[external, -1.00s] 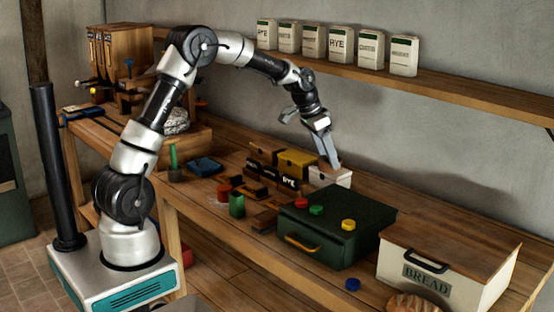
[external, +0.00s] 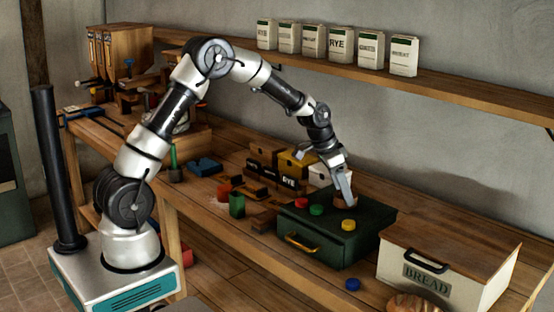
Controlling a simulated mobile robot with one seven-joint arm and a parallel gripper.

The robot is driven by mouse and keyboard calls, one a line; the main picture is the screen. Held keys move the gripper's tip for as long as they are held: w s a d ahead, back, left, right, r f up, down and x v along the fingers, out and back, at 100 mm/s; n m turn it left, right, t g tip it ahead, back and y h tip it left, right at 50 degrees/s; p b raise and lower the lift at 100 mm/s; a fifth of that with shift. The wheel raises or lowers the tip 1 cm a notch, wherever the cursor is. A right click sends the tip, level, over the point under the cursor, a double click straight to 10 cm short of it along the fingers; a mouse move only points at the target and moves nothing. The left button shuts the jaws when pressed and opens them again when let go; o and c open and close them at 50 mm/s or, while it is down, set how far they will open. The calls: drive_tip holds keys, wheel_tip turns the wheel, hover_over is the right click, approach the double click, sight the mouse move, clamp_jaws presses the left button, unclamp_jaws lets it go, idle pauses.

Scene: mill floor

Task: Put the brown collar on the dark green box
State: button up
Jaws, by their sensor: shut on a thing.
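The dark green box (external: 330,240) stands on the workbench, with a brass-coloured handle on its front. My gripper (external: 345,195) points down over the back part of the box's lid. It is shut on the brown collar (external: 340,203), which shows as a small brown patch at the fingertips, partly hidden by them. The collar is at or just above the lid; I cannot tell whether it touches. A red (external: 302,203), a green (external: 316,210) and a yellow (external: 348,225) round piece lie on the lid, apart from the collar.
A cream bread bin (external: 445,275) stands right of the box. A blue round piece (external: 353,284) lies in front. Small boxes, one yellow (external: 297,163), stand behind left. A green cup (external: 237,204) stands left. Bags (external: 340,44) line the wall shelf.

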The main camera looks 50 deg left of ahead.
drive_tip(key=shift+f, duration=0.2)
drive_tip(key=shift+f, duration=0.15)
drive_tip(key=o, duration=1.2)
drive_tip(key=shift+c, duration=0.2)
